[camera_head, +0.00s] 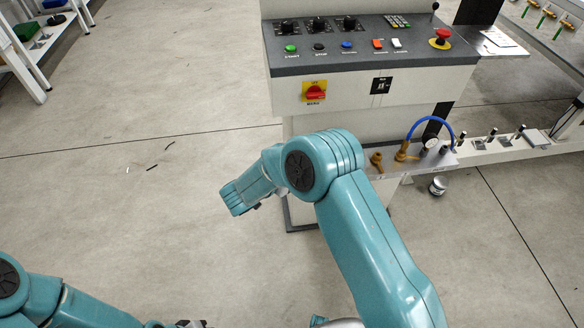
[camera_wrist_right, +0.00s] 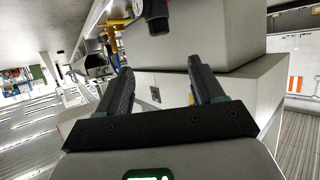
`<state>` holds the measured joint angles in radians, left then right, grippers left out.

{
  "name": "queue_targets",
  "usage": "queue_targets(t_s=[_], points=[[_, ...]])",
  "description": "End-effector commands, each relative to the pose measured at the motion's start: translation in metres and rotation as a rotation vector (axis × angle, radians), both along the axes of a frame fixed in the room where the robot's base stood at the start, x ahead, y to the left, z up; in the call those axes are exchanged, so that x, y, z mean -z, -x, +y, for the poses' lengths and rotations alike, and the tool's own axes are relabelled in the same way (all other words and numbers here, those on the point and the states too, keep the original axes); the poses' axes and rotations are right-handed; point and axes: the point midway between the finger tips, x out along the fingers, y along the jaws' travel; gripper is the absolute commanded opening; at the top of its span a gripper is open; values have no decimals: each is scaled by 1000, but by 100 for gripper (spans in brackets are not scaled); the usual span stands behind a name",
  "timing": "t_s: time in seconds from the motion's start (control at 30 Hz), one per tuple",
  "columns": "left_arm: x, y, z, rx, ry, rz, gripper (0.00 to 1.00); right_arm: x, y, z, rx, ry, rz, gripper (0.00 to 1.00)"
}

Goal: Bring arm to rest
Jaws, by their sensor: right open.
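My right arm (camera_head: 375,245) comes in from the lower right in the head view. Its elbow is raised in front of the control console, and its forearm (camera_head: 250,187) points left and down over the floor. The right gripper cannot be made out in the head view. In the right wrist view my right gripper (camera_wrist_right: 160,68) is open, with nothing between its two dark fingers. My left arm (camera_head: 85,308) lies low along the bottom left edge. Only a small dark piece at its end (camera_head: 190,323) shows at the bottom edge, so its jaws are not clear.
The control console (camera_head: 375,56) with buttons, a red switch (camera_head: 315,92) and a red emergency stop (camera_head: 440,38) stands behind my right arm. A blue hose and gauge (camera_head: 431,142) sit on a ledge to its right. A shelf (camera_head: 40,50) stands far left. Floor at left is mostly clear.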

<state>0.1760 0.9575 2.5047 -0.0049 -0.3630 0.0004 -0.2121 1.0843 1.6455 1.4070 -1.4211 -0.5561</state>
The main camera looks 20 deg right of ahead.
Motion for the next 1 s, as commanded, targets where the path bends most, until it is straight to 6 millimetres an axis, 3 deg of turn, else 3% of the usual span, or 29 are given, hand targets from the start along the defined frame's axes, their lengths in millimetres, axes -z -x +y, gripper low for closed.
queue_targets(t_s=[0.43,0.53,0.6,0.7,0.77,0.87,1.0], points=[[-3,0,0,0,0,0,35,-2,0,-7,11,0,4,67],[-15,0,0,0,0,0,35,-10,5,-32,59,-2,12,67],[-28,0,0,0,0,0,35,-12,20,-59,83,11,58,67],[-46,0,0,0,0,0,35,3,37,-82,-82,-2,152,67],[-53,0,0,0,0,0,35,19,46,-78,-211,-63,195,67],[-62,0,0,0,0,0,35,51,75,-49,-447,-231,285,67],[-69,0,0,0,0,0,35,85,151,24,-763,-548,463,67]])
